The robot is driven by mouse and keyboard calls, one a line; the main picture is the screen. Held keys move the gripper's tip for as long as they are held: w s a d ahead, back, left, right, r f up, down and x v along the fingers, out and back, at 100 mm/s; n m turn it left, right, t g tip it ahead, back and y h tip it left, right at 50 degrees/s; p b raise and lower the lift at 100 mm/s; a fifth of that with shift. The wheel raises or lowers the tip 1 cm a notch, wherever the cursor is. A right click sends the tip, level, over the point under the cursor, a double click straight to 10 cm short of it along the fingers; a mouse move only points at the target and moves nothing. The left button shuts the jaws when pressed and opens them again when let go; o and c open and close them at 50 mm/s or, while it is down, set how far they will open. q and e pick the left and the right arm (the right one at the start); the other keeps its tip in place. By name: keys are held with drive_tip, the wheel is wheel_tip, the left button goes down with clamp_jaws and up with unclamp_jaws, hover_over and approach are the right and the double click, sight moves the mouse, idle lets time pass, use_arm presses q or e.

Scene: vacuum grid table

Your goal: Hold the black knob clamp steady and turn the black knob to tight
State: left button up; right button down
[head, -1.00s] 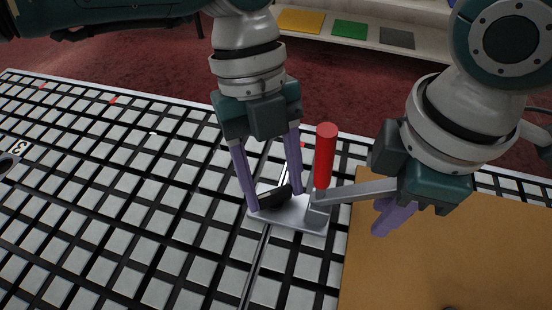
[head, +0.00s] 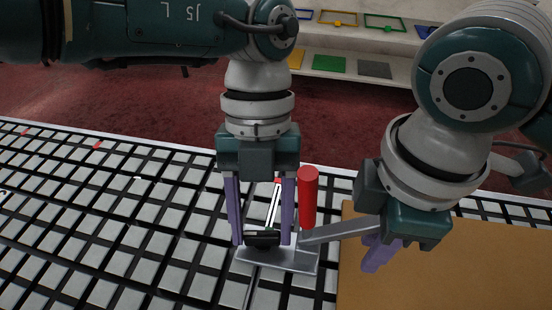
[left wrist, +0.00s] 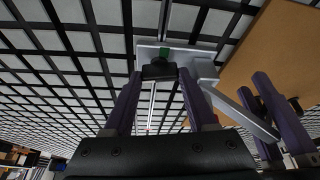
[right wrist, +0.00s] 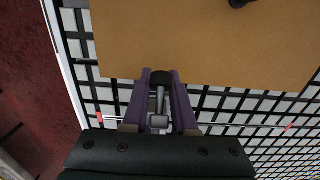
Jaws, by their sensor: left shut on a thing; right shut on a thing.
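The clamp has a flat grey base plate (head: 278,258) on the grid table, an upright red handle (head: 308,195) and a grey arm (head: 340,230) reaching right. The black knob (head: 262,238) sits on the plate's left part; it also shows in the left wrist view (left wrist: 159,70). My left gripper (head: 263,243) points down, shut on the black knob, one finger on each side. My right gripper (head: 375,255) is shut on the clamp's grey arm. In the right wrist view a grey bar (right wrist: 160,98) with a black end (right wrist: 160,77) lies between its fingers. The knob's underside is hidden.
A brown board (head: 440,270) lies on the table under and beside my right gripper. The grid table (head: 110,220) is clear to the left. A shelf (head: 340,58) with coloured plates stands behind. A small black object (right wrist: 240,3) is on the board.

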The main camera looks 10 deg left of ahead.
use_arm(q)
drive_tip(key=o, duration=1.4)
drive_tip(key=shift+c, duration=0.2)
use_arm(e)
drive_tip(key=shift+a, duration=0.1)
use_arm(q)
drive_tip(key=n+h, duration=0.1)
drive_tip(key=n, duration=0.1)
drive_tip(key=shift+n, duration=0.3)
drive_tip(key=n+t+h, duration=0.1)
drive_tip(key=n, duration=0.3)
drive_tip(key=shift+s+a, duration=0.1)
drive_tip(key=n+t, duration=0.1)
drive_tip(key=n, duration=0.1)
drive_tip(key=n+h, duration=0.1)
drive_tip(key=n, duration=0.1)
drive_tip(key=shift+s+a+n+t, duration=0.1)
drive_tip(key=shift+s+n+t, duration=0.05)
drive_tip(key=shift+n+t, duration=0.25)
drive_tip(key=n, duration=0.2)
drive_tip(key=n+t, duration=0.1)
drive_tip(key=n, duration=0.1)
drive_tip(key=shift+s+t+h, duration=0.1)
drive_tip(key=shift+t+h, duration=0.2)
drive_tip(key=v, duration=1.2)
drive_tip(key=shift+n, duration=0.3)
